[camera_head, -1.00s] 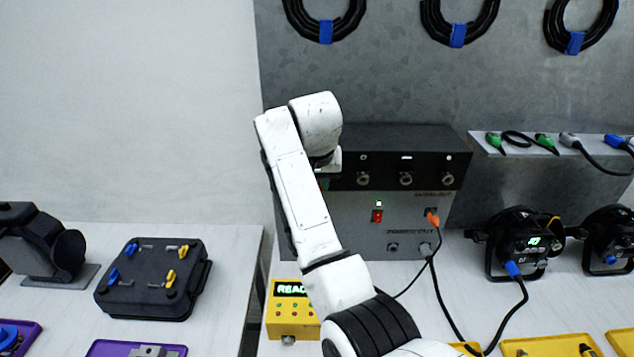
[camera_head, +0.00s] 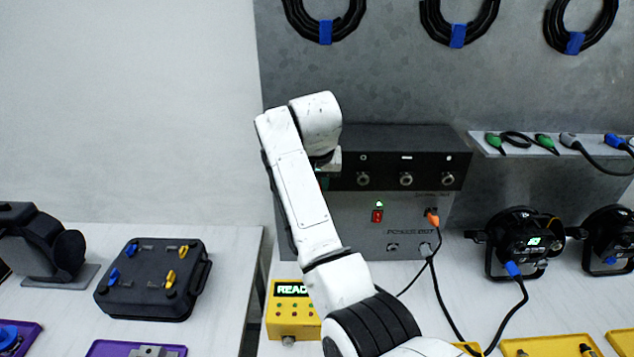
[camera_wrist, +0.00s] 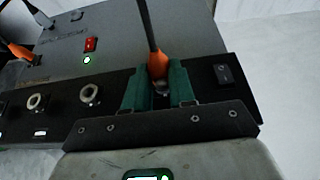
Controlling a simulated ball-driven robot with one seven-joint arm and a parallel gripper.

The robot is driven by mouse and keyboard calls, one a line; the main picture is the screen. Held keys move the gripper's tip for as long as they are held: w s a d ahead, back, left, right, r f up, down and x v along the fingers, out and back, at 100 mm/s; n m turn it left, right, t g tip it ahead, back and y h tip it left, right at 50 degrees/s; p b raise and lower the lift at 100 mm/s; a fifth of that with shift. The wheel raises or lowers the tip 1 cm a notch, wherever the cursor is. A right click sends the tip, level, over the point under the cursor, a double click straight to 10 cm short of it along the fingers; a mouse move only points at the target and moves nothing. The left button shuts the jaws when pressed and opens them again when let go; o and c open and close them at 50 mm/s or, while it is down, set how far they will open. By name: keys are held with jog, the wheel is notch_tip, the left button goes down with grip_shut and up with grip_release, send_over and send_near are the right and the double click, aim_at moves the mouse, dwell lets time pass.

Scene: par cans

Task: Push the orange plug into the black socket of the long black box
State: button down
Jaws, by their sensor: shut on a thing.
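The long black box (camera_head: 400,142) sits on top of a grey power box and has several round sockets in its front. It also crosses the wrist view (camera_wrist: 60,116). My gripper (camera_wrist: 159,88) has green fingers shut on an orange plug (camera_wrist: 157,64) with a black cable. The plug is at the black box's face, with a metal ring (camera_wrist: 161,88) showing between the fingers. I cannot tell whether that ring is the socket or the plug's nose, nor how deep the plug sits. In the head view my arm hides the held plug and most of the gripper.
Another orange plug (camera_head: 432,219) is at the grey box (camera_head: 345,222), above a grey plug (camera_head: 426,249). A red switch (camera_head: 377,216) is on the grey box, and a black rocker switch (camera_wrist: 223,74) is beside my gripper. A yellow box (camera_head: 290,316) stands in front.

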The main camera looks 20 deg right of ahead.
jog(key=shift+w+d, duration=0.2)
jog(key=shift+w, duration=0.3)
dwell(0.3)
jog(key=c, duration=0.9)
grip_release()
jog(key=shift+o, duration=0.2)
